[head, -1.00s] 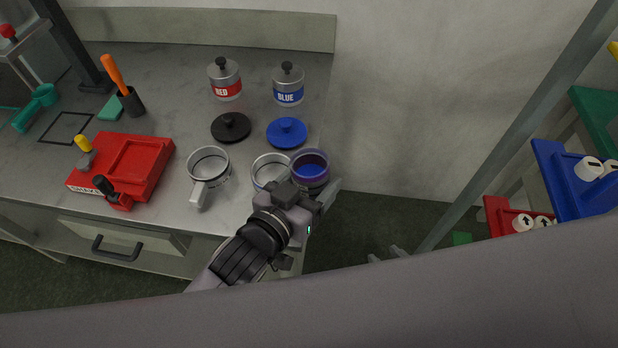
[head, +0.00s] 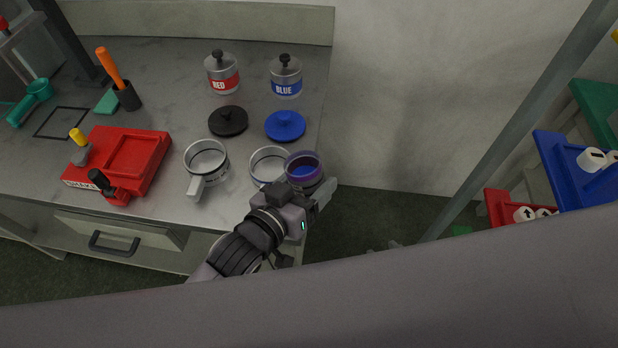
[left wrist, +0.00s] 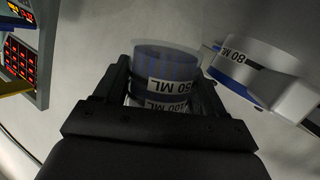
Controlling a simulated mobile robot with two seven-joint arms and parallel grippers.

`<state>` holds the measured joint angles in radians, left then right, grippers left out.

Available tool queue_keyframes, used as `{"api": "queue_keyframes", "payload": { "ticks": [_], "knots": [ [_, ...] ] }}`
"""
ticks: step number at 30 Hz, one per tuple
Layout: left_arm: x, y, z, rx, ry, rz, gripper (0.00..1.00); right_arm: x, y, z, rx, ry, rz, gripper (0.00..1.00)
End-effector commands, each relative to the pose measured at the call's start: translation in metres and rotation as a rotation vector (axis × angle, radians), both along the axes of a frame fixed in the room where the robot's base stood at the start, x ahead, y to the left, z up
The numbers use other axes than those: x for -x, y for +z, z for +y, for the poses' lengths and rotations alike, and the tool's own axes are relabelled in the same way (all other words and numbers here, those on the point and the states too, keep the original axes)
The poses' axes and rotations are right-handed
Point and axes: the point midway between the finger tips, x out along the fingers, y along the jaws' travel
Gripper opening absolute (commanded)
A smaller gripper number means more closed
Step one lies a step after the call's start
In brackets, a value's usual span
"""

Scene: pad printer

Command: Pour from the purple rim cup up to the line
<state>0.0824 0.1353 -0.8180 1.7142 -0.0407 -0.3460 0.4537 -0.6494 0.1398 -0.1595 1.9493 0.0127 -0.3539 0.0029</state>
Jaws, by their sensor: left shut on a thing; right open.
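The purple rim cup (head: 304,158) has blue liquid inside and is held by my left gripper (head: 303,192) at the counter's right front edge. It looks roughly upright. In the left wrist view the cup (left wrist: 165,66) sits between the fingers, with ML marks on its wall. A clear, pale-rimmed cup (head: 268,164) stands just left of it; their outlines nearly touch in the head view. A similar cup with a white handle (head: 206,160) stands further left. My right gripper (head: 390,247) barely shows beyond my large grey arm; its fingers are mostly hidden.
RED (head: 222,76) and BLUE (head: 286,80) lidded jars stand behind a black lid (head: 228,122) and a blue lid (head: 286,126). A red tray unit (head: 132,155) is at left. Blue (head: 570,175) and red (head: 505,205) bins are at far right.

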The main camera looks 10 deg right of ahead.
Motion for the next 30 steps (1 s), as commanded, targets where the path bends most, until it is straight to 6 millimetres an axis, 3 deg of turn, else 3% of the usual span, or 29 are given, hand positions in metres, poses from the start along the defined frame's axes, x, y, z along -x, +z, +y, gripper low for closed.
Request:
{"api": "queue_keyframes", "payload": {
  "ticks": [6, 18, 30],
  "knots": [
    [-0.004, 0.008, 0.002, 0.052, 0.000, 0.060, 0.34, 0.000, 0.013, 0.000, 0.000, 0.000, 0.001, 0.43],
    [-0.013, 0.022, 0.010, 0.254, -0.001, 0.312, 0.34, 0.000, 0.011, 0.000, 0.000, 0.000, -0.001, 0.43],
    [-0.008, 0.039, 0.006, 0.446, -0.001, 0.555, 0.34, 0.000, 0.010, 0.000, 0.000, 0.000, 0.000, 0.43]
  ]
}}
